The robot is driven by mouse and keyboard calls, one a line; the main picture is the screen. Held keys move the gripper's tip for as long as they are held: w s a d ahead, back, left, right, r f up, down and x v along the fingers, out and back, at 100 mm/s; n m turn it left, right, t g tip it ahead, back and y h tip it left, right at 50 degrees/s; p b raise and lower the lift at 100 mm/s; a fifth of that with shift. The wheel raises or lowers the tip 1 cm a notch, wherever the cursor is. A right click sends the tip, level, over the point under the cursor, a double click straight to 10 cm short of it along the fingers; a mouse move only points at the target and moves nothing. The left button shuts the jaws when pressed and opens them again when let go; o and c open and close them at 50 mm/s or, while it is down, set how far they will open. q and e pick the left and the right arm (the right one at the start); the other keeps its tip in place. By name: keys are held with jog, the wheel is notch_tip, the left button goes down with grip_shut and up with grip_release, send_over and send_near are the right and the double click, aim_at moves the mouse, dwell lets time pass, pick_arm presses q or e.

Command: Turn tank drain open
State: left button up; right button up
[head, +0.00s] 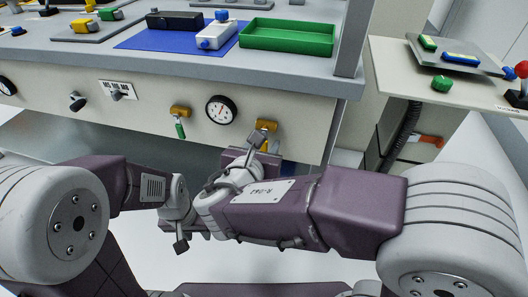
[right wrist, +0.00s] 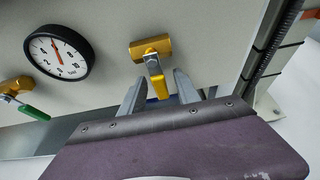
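A brass valve with a yellow lever (right wrist: 158,84) is on the panel's front, and it also shows in the head view (head: 267,125). The lever hangs down from the brass body, slightly aslant. My right gripper (right wrist: 160,92) is open, with one finger on each side of the lever's lower end and gaps showing. In the head view its fingers are hidden. A second brass valve with a green lever (head: 180,117) sits left of the gauge. No label reading tank drain is legible. My left gripper's fingers are hidden in the head view; its wrist (head: 176,200) is beside my right forearm.
A round gauge (head: 221,110) sits between the two valves. A green tray (head: 288,37) and blue mat (head: 150,38) lie on the bench above. A side table (head: 395,65) and a black hose (head: 405,135) are at right.

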jog(key=shift+w, duration=0.1)
grip_shut()
dwell(1.4)
